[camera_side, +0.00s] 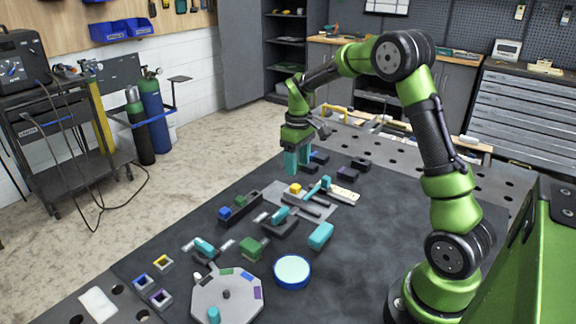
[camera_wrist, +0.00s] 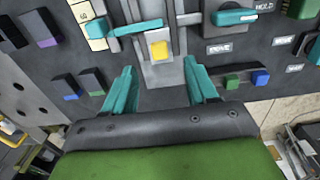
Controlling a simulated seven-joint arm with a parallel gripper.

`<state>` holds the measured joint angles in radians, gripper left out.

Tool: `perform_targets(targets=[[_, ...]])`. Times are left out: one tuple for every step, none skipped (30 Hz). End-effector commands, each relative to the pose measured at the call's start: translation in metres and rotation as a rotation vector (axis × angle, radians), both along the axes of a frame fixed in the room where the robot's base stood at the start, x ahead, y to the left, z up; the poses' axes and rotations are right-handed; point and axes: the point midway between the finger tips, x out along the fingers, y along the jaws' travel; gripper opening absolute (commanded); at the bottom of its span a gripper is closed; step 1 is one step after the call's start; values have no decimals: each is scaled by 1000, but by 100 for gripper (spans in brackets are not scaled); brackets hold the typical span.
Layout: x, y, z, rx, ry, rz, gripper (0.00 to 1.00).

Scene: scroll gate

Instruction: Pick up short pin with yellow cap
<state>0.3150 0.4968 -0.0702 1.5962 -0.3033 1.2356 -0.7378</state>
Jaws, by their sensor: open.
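The pin with the yellow cap (camera_wrist: 159,50) shows in the wrist view, standing in a light grey fixture (camera_wrist: 163,76) just beyond the fingertips. In the side view the yellow cap (camera_side: 295,188) sits near the middle of the dark table. My gripper (camera_wrist: 162,80) is open, with its two teal fingers spread to the left and right of the fixture and nothing between them. In the side view my gripper (camera_side: 297,168) hangs above and behind the cap, apart from it. The pin's shaft below the cap is hidden, so I cannot tell its length.
A teal-handled lever (camera_wrist: 136,28) lies close beside the cap. Blue and green blocks sit in a dark holder (camera_wrist: 246,80) to the right. A grey octagonal plate (camera_side: 227,297) and a round pale-topped blue disc (camera_side: 292,271) lie at the front.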

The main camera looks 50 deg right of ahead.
Motion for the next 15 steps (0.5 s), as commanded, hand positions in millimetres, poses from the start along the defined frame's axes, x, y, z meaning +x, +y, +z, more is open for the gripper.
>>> perform_targets(targets=[[0,0,-10,2,3,0,57],[0,0,-14,2,3,0,57],[0,0,-18,1,2,0,57],[0,0,-21,1,2,-1,57],[0,0,-24,1,2,-1,57],[0,0,-26,1,1,-1,57],[0,0,-27,1,0,-1,57],[0,0,-29,1,0,-1,57],[1,0,-31,1,1,-1,57],[1,0,-34,1,1,-1,57],[2,0,-38,1,1,0,57],[3,-1,-44,2,3,-1,57],[4,-1,-49,1,3,-1,57],[5,-1,-54,1,3,-1,57],[6,-2,-60,2,3,-2,57]])
